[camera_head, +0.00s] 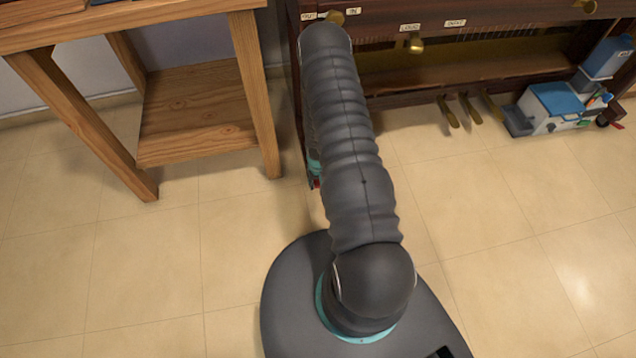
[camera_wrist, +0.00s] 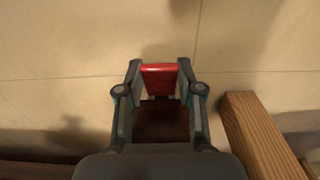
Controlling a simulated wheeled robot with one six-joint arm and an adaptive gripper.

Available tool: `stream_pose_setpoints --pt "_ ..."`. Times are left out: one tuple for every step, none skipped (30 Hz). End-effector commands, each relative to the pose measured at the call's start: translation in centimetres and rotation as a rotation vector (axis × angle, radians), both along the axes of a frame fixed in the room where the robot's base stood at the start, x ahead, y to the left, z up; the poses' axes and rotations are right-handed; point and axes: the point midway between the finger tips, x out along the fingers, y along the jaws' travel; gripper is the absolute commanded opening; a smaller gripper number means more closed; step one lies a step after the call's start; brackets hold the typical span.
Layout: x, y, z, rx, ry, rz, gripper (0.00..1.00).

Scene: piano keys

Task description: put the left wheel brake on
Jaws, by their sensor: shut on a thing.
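The left wheel brake, a red tab (camera_wrist: 158,76), sits between the two fingers of my gripper (camera_wrist: 159,68) in the wrist view. The fingers are closed around its sides. A dark brown surface (camera_wrist: 160,120) lies just behind the tab, between the fingers. In the head view my arm hides most of this spot. Only a small red bit of the brake (camera_head: 317,183) shows beside the arm, low by the floor near the piano's left end. The wheel itself is hidden, so I cannot tell the brake's position.
The piano (camera_head: 450,75) stands along the back, with brass pedals (camera_head: 465,110) low in front. A wooden table (camera_head: 255,100) stands close on the left; its leg (camera_wrist: 260,135) is near my gripper. A blue-and-white caddy (camera_head: 550,105) is at right. Tiled floor (camera_head: 520,220) is clear.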

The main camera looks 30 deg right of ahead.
Motion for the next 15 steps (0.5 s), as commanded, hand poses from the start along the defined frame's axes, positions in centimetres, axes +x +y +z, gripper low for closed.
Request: stream_pose_setpoints --pt "-0.1 0.1 -0.2 -0.002 -0.011 0.002 0.02" --pt "-0.2 0.1 -0.3 -0.005 -0.02 0.001 0.02" --pt "-0.2 0.1 -0.4 -0.009 -0.035 0.002 0.02" --pt "-0.2 0.1 -0.4 -0.013 -0.047 0.002 0.02" --pt "-0.3 0.1 -0.5 -0.016 -0.06 0.002 0.02" --pt "-0.3 0.1 -0.6 -0.021 -0.078 0.002 0.02" --pt "-0.3 0.1 -0.7 -0.025 -0.093 0.002 0.02" --pt "-0.4 0.2 -0.8 -0.03 -0.108 0.002 0.02" --pt "-0.4 0.2 -0.9 -0.036 -0.13 0.002 0.02" --pt "-0.5 0.2 -1.1 -0.041 -0.147 0.002 0.02" --pt "-0.5 0.2 -1.2 -0.047 -0.167 0.002 0.02" --pt "-0.6 0.2 -1.4 -0.054 -0.192 0.002 0.02" --pt "-0.6 0.2 -1.5 -0.06 -0.212 0.001 0.02" --pt "-0.7 0.2 -1.6 -0.065 -0.232 0.001 0.02" --pt "-0.7 0.2 -1.8 -0.073 -0.26 0.001 0.02"
